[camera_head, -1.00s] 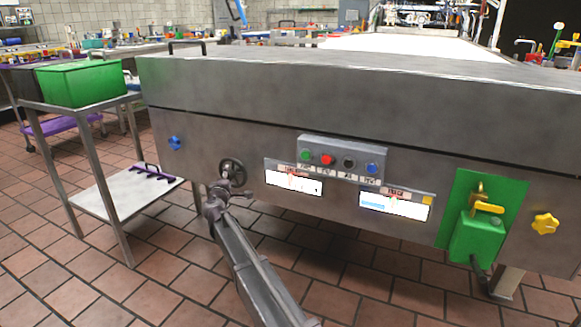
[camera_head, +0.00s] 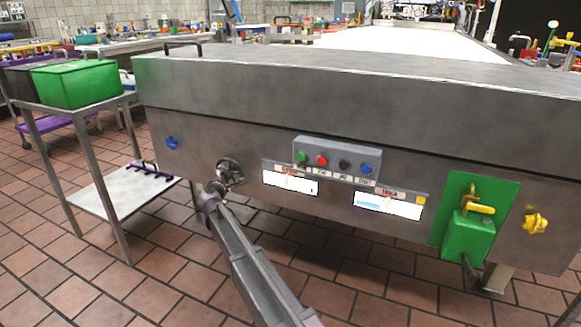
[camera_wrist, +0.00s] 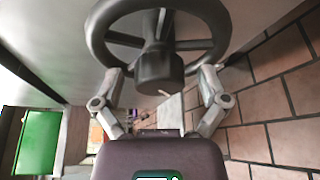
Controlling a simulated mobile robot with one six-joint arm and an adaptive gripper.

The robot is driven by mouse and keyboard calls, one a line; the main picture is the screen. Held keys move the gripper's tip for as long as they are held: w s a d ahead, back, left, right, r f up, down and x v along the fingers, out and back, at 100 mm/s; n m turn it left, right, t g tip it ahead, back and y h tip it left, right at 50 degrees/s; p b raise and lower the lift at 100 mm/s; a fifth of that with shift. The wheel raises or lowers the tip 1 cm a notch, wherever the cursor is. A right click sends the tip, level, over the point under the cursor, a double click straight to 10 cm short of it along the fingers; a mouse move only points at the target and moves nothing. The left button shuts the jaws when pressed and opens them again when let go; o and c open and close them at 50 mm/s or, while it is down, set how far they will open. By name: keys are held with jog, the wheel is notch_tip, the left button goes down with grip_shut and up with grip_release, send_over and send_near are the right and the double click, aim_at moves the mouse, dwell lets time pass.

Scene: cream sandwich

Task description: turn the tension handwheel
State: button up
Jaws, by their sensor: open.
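The dark tension handwheel (camera_head: 231,171) sits on the steel front panel of the machine, left of the button box. In the wrist view the handwheel (camera_wrist: 160,68) fills the top, with its thick rim, spokes and round hub facing me. My gripper (camera_head: 214,187) is right at the handwheel and partly covers its lower left in the head view. In the wrist view my gripper (camera_wrist: 161,76) is open, one finger on each side of the hub, near the lower rim. I cannot tell whether the fingers touch the rim. Nothing is held between them.
A box with coloured buttons (camera_head: 337,158) and two label screens sit right of the wheel. A green lockout panel (camera_head: 447,222) and yellow knob (camera_head: 535,223) are further right, a blue knob (camera_head: 171,143) left. A steel cart (camera_head: 108,206) with a green bin (camera_head: 76,82) stands left.

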jog(key=shift+r+n+g+h+p, duration=0.15)
jog(key=shift+n+g+h+p, duration=0.2)
jog(key=shift+n+p, duration=0.5)
jog(key=d+p+v, duration=0.1)
jog(key=p+v, duration=0.2)
jog(key=v, duration=1.1)
jog(key=s+d+r+m+g+h+p, duration=0.1)
jog(key=d+r+m+g+h+p, duration=0.1)
jog(key=d+r+m+p, duration=0.3)
jog(key=s+d+r+m+g+h+p, duration=0.2)
jog(key=d+r+m+g+p, duration=0.2)
jog(key=d+p, duration=0.8)
jog(key=d+r+m, duration=0.1)
jog(key=d, duration=0.5)
jog(key=shift+d, duration=0.35)
jog(key=shift+g, duration=0.25)
